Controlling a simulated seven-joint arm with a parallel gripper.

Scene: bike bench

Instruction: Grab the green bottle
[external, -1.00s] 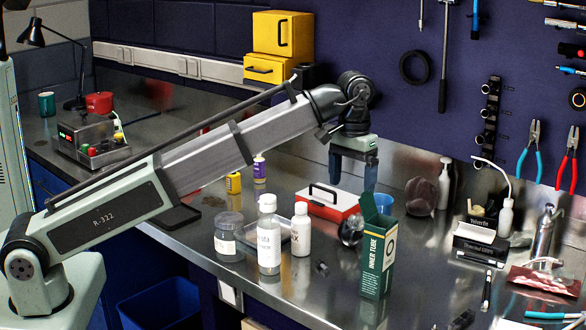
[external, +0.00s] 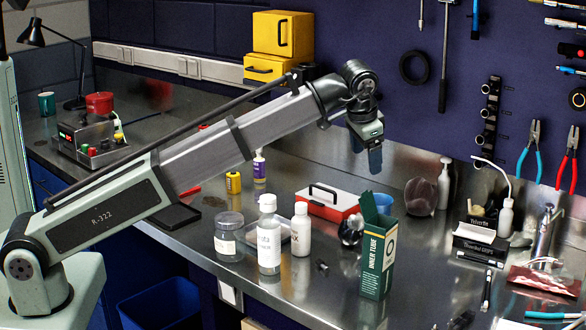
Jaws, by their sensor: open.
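No bottle that is clearly green shows in the external view.
A green inner tube box (external: 377,250) stands upright at the front. A red case (external: 328,203), a lidded jar (external: 229,236), a blue cup (external: 380,203) and a yellow canister (external: 233,183) share the bench (external: 410,285). Tools crowd the right side.

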